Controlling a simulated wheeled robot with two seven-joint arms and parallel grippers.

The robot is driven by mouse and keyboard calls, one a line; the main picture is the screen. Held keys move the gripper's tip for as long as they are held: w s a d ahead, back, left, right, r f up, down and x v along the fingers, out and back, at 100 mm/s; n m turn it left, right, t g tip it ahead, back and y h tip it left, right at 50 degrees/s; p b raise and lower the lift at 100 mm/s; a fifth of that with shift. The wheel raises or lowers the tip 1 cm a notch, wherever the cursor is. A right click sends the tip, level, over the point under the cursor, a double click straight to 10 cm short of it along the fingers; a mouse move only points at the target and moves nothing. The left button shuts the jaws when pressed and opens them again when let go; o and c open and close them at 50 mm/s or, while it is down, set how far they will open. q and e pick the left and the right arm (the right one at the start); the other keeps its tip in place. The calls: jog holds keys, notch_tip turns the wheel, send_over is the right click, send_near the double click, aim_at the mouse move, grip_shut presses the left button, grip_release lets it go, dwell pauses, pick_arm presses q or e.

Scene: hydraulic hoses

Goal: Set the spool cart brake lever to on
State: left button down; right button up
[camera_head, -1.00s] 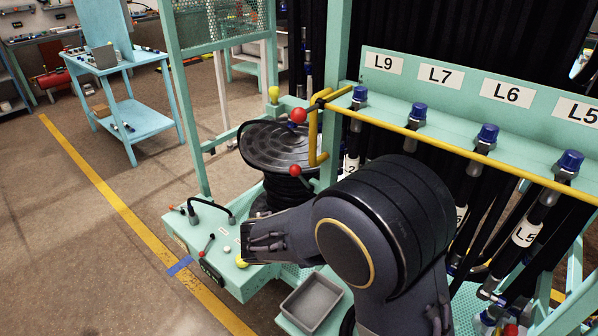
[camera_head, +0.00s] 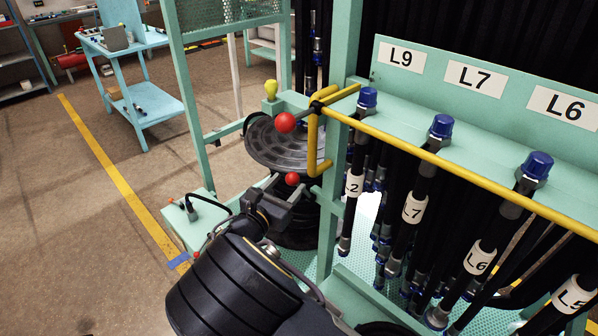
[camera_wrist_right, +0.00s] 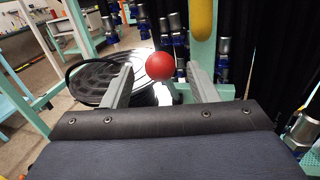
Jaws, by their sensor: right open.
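The teal spool cart (camera_head: 184,222) carries a black ribbed spool (camera_head: 270,145). Two red ball knobs show beside its post: an upper one (camera_head: 285,122) on a dark rod by the yellow bar, and a lower one (camera_head: 292,179). The frames do not label which is the brake lever. My right gripper (camera_head: 283,188) is open at the lower knob. In the right wrist view a red knob (camera_wrist_right: 160,66) appears between the two spread fingers, apparently beyond their tips, with no grip on it. Its stem is mostly hidden. My left gripper is out of view.
A yellow bar (camera_head: 470,172) runs along the rack to the right, close to the knobs. Labelled hoses (camera_head: 414,208) hang below it. A yellow knob (camera_head: 271,90) stands behind the upper red knob. Open floor (camera_head: 70,230) lies to the left.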

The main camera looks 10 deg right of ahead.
aim_at(296, 176)
jog(key=x, duration=0.5)
jog(key=shift+w+d, duration=0.15)
jog(key=shift+f, duration=0.1)
grip_shut()
